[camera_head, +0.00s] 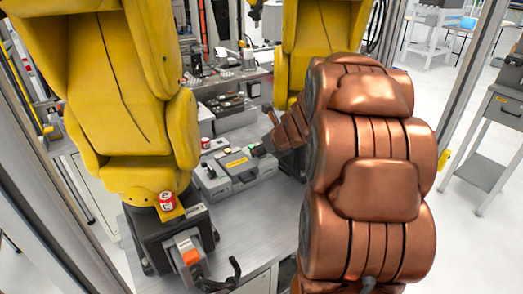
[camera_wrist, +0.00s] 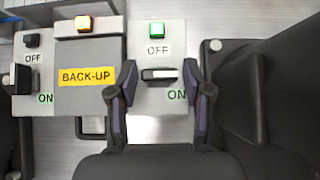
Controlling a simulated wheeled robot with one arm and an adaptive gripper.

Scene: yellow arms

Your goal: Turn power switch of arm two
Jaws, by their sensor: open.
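A grey control box (camera_head: 240,169) sits on the bench between the yellow arms. In the wrist view, its right panel (camera_wrist: 160,102) has a lit green button (camera_wrist: 157,30), an OFF label above, an ON label at the lower right, and a power switch (camera_wrist: 159,74) with its handle lying horizontal. A left panel has a similar dark switch (camera_wrist: 20,79), its handle upright, and a dark button. Which arm each switch serves is not marked in view. My gripper (camera_wrist: 160,70) is open, one finger on each side of the right switch; contact cannot be told.
Between the panels is a BACK-UP section (camera_wrist: 86,77) with a lit amber button (camera_wrist: 84,24). Dark blocky parts (camera_wrist: 243,95) stand close on the right. Yellow arms (camera_head: 125,90) flank the box, one with a red emergency button (camera_head: 167,200) at its base.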

